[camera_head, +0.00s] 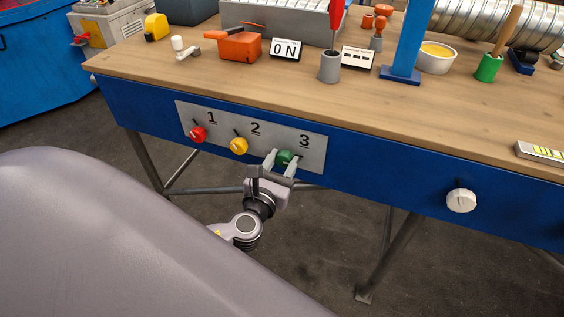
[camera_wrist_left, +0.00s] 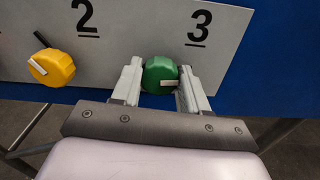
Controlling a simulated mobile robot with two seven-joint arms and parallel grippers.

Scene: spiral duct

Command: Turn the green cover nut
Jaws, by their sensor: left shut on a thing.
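The green cover nut (camera_head: 285,157) sits below the number 3 on the grey panel (camera_head: 228,137) on the blue front of the workbench. My left gripper (camera_head: 281,163) reaches up to it from below and is shut on the nut, one finger on each side. In the left wrist view the green nut (camera_wrist_left: 160,75) lies between the two metal fingers (camera_wrist_left: 160,88), with a pale mark pointing to the right. My right gripper is not in view.
A yellow knob (camera_head: 238,146) under 2 and a red knob (camera_head: 198,134) under 1 are to the left on the panel. A white knob (camera_head: 461,200) is further right. The wooden benchtop (camera_head: 240,80) holds several tools and cups. Bench legs (camera_head: 376,255) stand below.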

